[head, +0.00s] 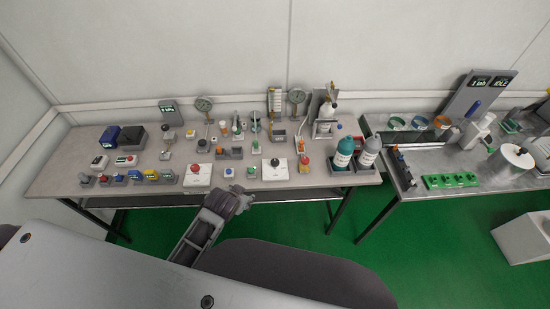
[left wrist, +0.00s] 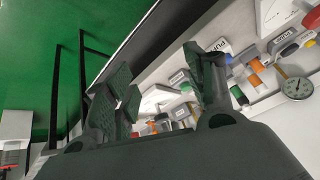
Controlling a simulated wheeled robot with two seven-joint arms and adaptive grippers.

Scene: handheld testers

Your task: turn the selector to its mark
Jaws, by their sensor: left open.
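A white plate (head: 267,174) with a dark knob (head: 275,162) on top, which looks like the selector, lies near the front edge of the left table. Its mark is too small to make out. My left gripper (head: 240,193) is at the table's front edge, to the left of this plate and apart from it. In the left wrist view the two fingers of my left gripper (left wrist: 160,88) are spread, with nothing held between them. A white plate (left wrist: 156,101) shows beyond them, but I cannot tell which one it is. My right gripper is not in view.
Another white plate (head: 197,182) with a red button lies left of my gripper. Several small testers (head: 135,175) line the front left. Two bottles (head: 344,152) stand in a holder at right. A gauge (head: 204,104) stands at the back. A second table (head: 480,198) is at right.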

